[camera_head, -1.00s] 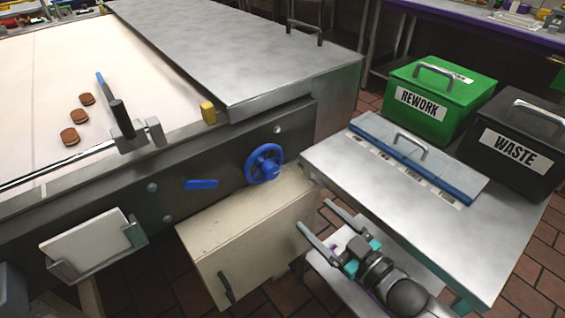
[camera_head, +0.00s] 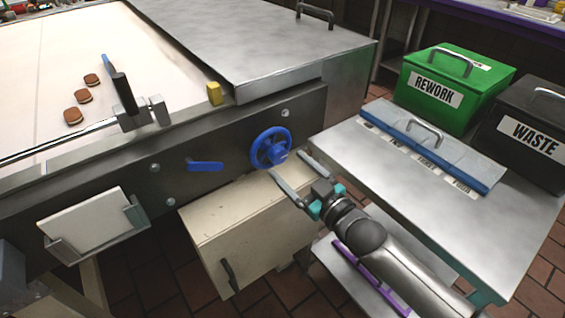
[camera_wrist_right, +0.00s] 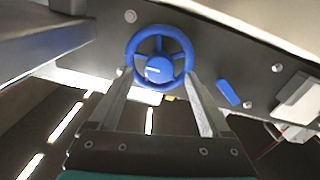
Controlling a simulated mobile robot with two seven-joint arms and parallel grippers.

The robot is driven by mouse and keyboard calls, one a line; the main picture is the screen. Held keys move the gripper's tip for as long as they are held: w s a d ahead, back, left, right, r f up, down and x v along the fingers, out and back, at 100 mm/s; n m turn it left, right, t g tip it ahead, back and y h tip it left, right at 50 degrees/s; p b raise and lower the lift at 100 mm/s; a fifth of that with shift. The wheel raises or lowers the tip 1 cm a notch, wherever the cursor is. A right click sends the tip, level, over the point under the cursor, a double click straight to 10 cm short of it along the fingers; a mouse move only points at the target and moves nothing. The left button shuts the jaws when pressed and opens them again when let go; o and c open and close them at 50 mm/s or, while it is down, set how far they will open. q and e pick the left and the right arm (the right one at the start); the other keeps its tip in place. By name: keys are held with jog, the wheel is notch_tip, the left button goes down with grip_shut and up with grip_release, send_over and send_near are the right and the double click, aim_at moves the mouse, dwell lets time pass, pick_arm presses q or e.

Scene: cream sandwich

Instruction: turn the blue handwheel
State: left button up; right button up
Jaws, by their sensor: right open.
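The blue handwheel (camera_head: 271,148) is mounted on the dark front panel of the conveyor machine, right of a blue lever. My right gripper (camera_head: 291,168) is open, its two fingers pointing at the wheel from the front right. In the right wrist view the handwheel (camera_wrist_right: 160,56) lies straight ahead, between and just beyond the fingertips of the right gripper (camera_wrist_right: 156,84). Its spokes and hub, with a pale mark, show clearly. I cannot tell whether a fingertip touches the rim. My left gripper is not in view.
A blue lever (camera_head: 205,166) sits left of the wheel, above a beige cabinet (camera_head: 235,235). A steel side table (camera_head: 400,180) stands close to my right arm. Green REWORK (camera_head: 455,85) and black WASTE (camera_head: 530,125) boxes are behind it. Several sandwich cookies lie on the belt (camera_head: 60,60).

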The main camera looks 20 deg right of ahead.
aim_at(281, 158)
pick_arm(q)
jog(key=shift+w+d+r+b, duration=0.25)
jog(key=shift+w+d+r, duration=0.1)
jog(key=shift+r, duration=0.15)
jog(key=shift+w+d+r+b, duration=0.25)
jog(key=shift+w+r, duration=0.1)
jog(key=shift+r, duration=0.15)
pick_arm(e)
jog(key=shift+x, duration=1.85)
grip_shut()
